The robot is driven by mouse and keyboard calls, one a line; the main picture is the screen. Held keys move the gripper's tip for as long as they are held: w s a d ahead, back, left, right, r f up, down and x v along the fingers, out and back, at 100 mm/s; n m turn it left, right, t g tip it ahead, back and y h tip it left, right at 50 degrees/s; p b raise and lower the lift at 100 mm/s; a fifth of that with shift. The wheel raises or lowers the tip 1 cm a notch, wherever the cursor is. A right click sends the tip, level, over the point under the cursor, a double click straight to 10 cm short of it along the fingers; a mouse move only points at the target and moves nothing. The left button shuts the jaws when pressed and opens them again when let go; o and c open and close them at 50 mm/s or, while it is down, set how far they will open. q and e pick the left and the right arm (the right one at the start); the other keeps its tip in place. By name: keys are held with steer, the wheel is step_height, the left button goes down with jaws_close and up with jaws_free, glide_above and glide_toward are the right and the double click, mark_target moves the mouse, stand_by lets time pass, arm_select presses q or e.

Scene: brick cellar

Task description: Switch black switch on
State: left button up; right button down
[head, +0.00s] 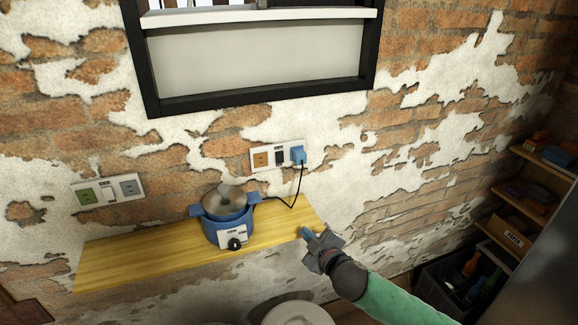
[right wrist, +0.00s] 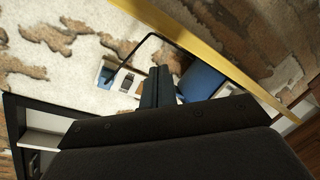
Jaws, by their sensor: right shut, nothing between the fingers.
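The black switch (head: 279,158) is in the middle of the right-hand white wall plate (head: 259,149), between an orange socket and a blue plug (head: 298,154). The switch also shows in the right wrist view (right wrist: 127,82); whether it is on or off is too small to tell. My right gripper (head: 306,233) is shut and empty at the right end of the yellow shelf, below and a little right of the plate, apart from it. Its closed fingers show in the right wrist view (right wrist: 156,86). My left gripper is not in view.
A blue cooker (head: 230,216) with a lid and front dial stands on the yellow shelf (head: 120,259). A black cord runs from the plug towards it. Another plate (head: 107,190) is at left. A black-framed window (head: 255,101) is above; a storage rack (head: 545,180) is at right.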

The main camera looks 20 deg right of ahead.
mark_target(276, 163)
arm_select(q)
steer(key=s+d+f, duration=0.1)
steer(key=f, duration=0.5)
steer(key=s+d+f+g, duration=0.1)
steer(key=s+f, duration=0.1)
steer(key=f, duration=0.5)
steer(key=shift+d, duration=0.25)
arm_select(e)
steer(key=w+d+r+n+g+y, duration=0.2)
steer(key=w+d+r+n+y, duration=0.1)
steer(key=r+n, duration=0.3)
steer(key=w+d+r+n+g+y, duration=0.2)
steer(key=r+n+y, duration=0.4)
steer(key=n, duration=0.3)
steer(key=shift+w+d+r+n+y, duration=0.35)
steer(key=shift+w+d+r, duration=0.45)
steer(key=shift+d, duration=0.55)
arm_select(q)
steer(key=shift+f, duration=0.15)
